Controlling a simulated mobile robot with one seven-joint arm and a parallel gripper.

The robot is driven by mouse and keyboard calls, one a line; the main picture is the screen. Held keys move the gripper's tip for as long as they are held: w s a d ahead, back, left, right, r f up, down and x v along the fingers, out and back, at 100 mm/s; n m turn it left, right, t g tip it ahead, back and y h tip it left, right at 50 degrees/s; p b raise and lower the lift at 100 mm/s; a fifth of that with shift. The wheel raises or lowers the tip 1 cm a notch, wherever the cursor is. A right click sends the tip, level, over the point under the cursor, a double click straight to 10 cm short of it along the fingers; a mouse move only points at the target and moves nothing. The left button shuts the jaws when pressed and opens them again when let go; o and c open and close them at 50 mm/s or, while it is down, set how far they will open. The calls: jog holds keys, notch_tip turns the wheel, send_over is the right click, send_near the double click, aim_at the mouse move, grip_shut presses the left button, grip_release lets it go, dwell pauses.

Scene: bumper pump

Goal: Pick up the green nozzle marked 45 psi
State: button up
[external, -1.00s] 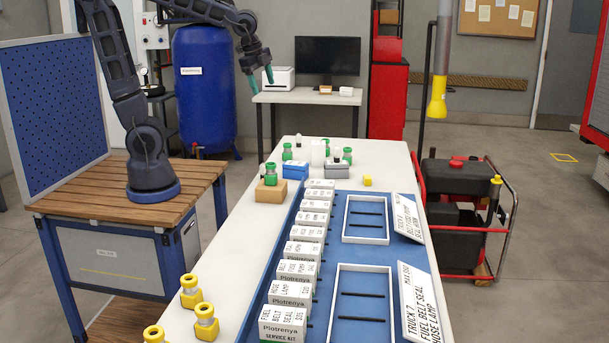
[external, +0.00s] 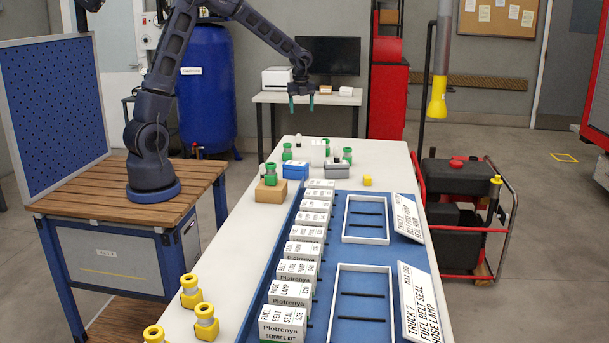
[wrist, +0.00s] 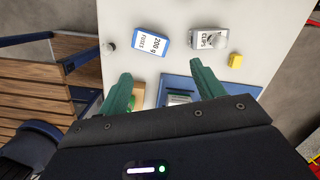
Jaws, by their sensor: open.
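Several green-collared nozzles stand at the far end of the white table in the external view: one nozzle (external: 271,176) on a tan block (external: 268,193), one nozzle (external: 287,152) behind it, and others (external: 347,155) by a grey box. Their markings are too small to read, so I cannot tell which says 45 psi. My gripper (external: 301,104) hangs above and beyond the table's far end, fingers pointing down, open and empty. In the wrist view its green fingers (wrist: 160,71) are spread apart, and no nozzle shows clearly between them.
A blue-and-white fuses box (wrist: 153,45), a grey clips box (wrist: 209,40) and a yellow cube (wrist: 236,61) lie on the table. A row of white kit boxes (external: 297,268) stands nearer, beside white-framed trays (external: 366,241). Yellow-topped nozzles (external: 205,321) stand at the near left.

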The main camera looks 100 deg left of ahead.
jog(key=s+a+f+m, duration=0.2)
jog(key=s+a+f, duration=0.2)
jog(key=a+f, duration=0.7)
jog(key=m+h, duration=0.2)
jog(key=m, duration=0.1)
send_near(288, 152)
jog(key=shift+s+a+f, duration=0.15)
jog(key=shift+s+a, duration=0.05)
jog(key=shift+a, duration=0.65)
jog(key=shift+s+f, duration=0.2)
jog(key=shift+f, duration=5.2)
jog(key=c, duration=1.2)
jog(key=shift+r, duration=0.15)
